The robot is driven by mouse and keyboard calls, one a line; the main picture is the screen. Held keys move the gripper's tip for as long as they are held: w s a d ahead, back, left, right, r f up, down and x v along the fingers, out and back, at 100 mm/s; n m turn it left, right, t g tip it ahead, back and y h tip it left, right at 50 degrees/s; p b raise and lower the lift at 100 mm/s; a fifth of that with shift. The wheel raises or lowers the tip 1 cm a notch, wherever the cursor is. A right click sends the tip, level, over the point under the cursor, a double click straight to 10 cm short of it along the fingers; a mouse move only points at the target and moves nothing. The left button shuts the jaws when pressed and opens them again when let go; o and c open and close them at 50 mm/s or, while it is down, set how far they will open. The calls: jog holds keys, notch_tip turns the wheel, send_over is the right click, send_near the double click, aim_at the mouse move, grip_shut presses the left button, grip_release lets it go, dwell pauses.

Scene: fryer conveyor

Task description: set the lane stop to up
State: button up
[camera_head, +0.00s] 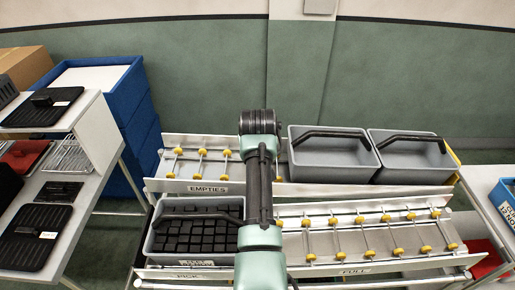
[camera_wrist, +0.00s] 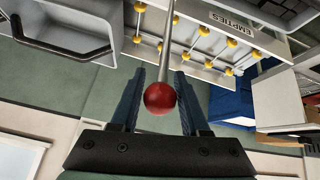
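A red ball knob (camera_wrist: 159,98) on a thin metal rod (camera_wrist: 168,45) shows in the wrist view; I take it to be the lane stop's handle. My gripper (camera_wrist: 160,82) has its two dark blue fingers apart, one on each side of the knob. The knob appears between the fingers, with no clear contact. In the head view my arm covers the middle of the rack, and the knob and gripper are not visible there. I cannot tell whether the stop is up or down.
The rack's upper lane, marked EMPTIES (camera_head: 207,188), has yellow rollers and two grey crates (camera_head: 333,155) (camera_head: 410,160) at right. A crate of dark blocks (camera_head: 163,249) sits on the lower lane, left. Blue bins (camera_head: 137,128) and a tray shelf (camera_head: 92,118) stand at left.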

jog(key=shift+o, duration=1.1)
jog(key=shift+f, duration=0.1)
jog(key=b+v, duration=0.3)
jog(key=v, duration=1)
